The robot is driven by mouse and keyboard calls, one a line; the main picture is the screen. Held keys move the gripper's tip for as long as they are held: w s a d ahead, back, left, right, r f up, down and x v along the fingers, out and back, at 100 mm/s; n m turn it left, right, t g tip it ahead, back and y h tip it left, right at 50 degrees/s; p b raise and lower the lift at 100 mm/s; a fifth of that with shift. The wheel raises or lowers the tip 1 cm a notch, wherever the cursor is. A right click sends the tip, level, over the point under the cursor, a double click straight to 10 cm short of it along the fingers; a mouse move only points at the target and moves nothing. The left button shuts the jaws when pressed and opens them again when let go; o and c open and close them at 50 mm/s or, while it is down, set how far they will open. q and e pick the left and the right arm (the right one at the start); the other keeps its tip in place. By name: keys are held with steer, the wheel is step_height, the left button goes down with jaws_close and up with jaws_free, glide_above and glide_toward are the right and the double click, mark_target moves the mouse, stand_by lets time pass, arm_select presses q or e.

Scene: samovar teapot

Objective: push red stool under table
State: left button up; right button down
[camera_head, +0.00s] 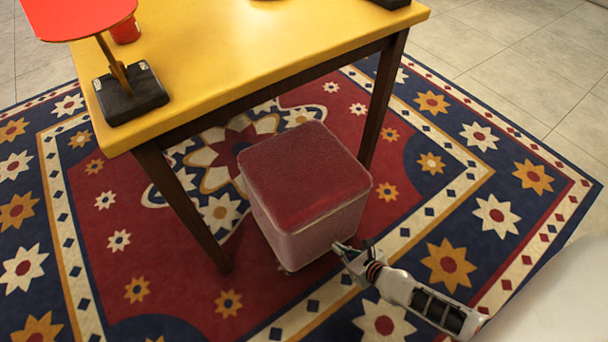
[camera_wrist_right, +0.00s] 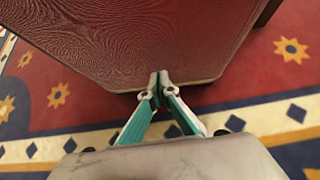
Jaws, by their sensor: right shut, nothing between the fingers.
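The red stool (camera_head: 305,178) is a cube with a dark red top and paler sides. It stands upright on the rug, partly beneath the near edge of the yellow-topped table (camera_head: 230,62), between two dark table legs. My right gripper (camera_head: 342,247) is shut and empty, low at the stool's near right side. In the right wrist view the closed fingertips (camera_wrist_right: 159,78) are at the lower edge of the stool's side (camera_wrist_right: 120,40); they seem to touch it, though a small gap cannot be ruled out. My left gripper is not in view.
A dark table leg (camera_head: 185,205) stands left of the stool and another (camera_head: 383,100) behind it to the right. A red lamp (camera_head: 80,12) with a black base and a red cup (camera_head: 126,30) are on the table. The patterned rug (camera_head: 445,265) is clear on the right.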

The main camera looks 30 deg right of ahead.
mark_target(331, 238)
stand_by(0.5)
steer(key=shift+w+a+r, duration=0.1)
steer(key=shift+w+a, duration=0.05)
steer(key=shift+w, duration=2)
steer(key=shift+w+a, duration=0.1)
steer(key=shift+w, duration=1)
steer(key=shift+w+a, duration=0.15)
steer(key=shift+w, duration=1.3)
steer(key=shift+w+a, duration=0.1)
steer(key=shift+w, duration=1.3)
